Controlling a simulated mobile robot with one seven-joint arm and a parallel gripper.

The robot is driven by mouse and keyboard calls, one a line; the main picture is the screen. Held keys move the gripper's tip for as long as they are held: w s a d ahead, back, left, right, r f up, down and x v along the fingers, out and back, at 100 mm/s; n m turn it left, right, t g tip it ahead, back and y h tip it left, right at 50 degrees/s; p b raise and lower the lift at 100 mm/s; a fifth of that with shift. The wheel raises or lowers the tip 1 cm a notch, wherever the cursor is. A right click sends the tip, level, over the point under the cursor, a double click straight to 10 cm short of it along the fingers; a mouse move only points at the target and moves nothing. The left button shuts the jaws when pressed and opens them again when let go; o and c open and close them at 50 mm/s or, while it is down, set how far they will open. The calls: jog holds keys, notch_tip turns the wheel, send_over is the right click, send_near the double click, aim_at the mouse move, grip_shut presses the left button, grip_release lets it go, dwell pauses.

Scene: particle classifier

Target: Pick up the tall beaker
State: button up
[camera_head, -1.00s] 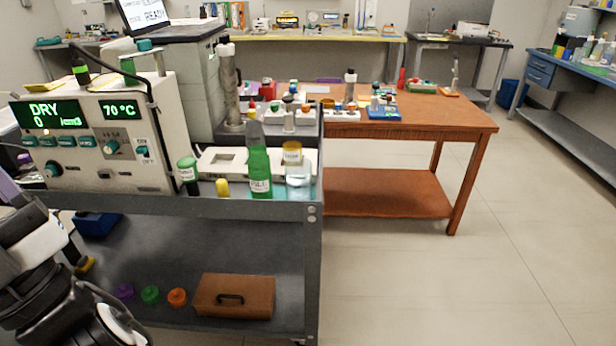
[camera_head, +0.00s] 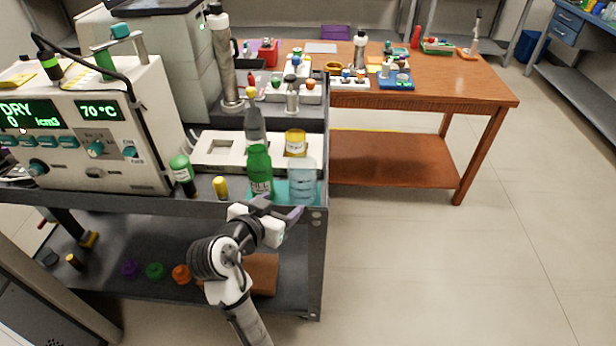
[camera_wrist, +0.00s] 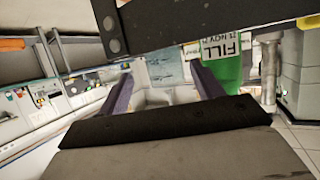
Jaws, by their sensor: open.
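The tall beaker (camera_head: 303,181) is a clear, pale-blue glass at the front right corner of the cart's top. It stands right of a green bottle (camera_head: 260,172) and in front of a yellow-capped jar (camera_head: 295,142). My gripper (camera_head: 281,208) is open and empty at the cart's front edge, just below and left of the beaker. In the wrist view the picture looks upside down. My two fingers (camera_wrist: 163,88) are spread apart there. The beaker (camera_wrist: 166,68) shows faintly beyond them, and the green bottle (camera_wrist: 222,68) is beside it.
The cart's dark front rail (camera_wrist: 185,25) lies close to my gripper. A white holder tray (camera_head: 215,152), a yellow-capped vial (camera_head: 220,187) and a green-capped bottle (camera_head: 182,175) stand to the left. The machine (camera_head: 100,125) fills the cart's left. Floor to the right is clear.

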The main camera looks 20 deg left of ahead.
aim_at(296, 192)
jog(key=p+x, duration=0.1)
jog(key=x, duration=0.5)
jog(key=shift+w, duration=0.25)
jog(key=p+x, duration=0.1)
jog(key=x, duration=0.1)
jog(key=r+p+x, duration=0.1)
jog(key=x, duration=0.2)
jog(key=shift+w, duration=0.15)
jog(key=shift+w+f, duration=0.15)
jog(key=shift+w, duration=0.1)
jog(key=shift+c, duration=0.5)
jog(key=c, duration=0.7)
jog(key=shift+c, duration=0.3)
jog(key=shift+r, duration=0.3)
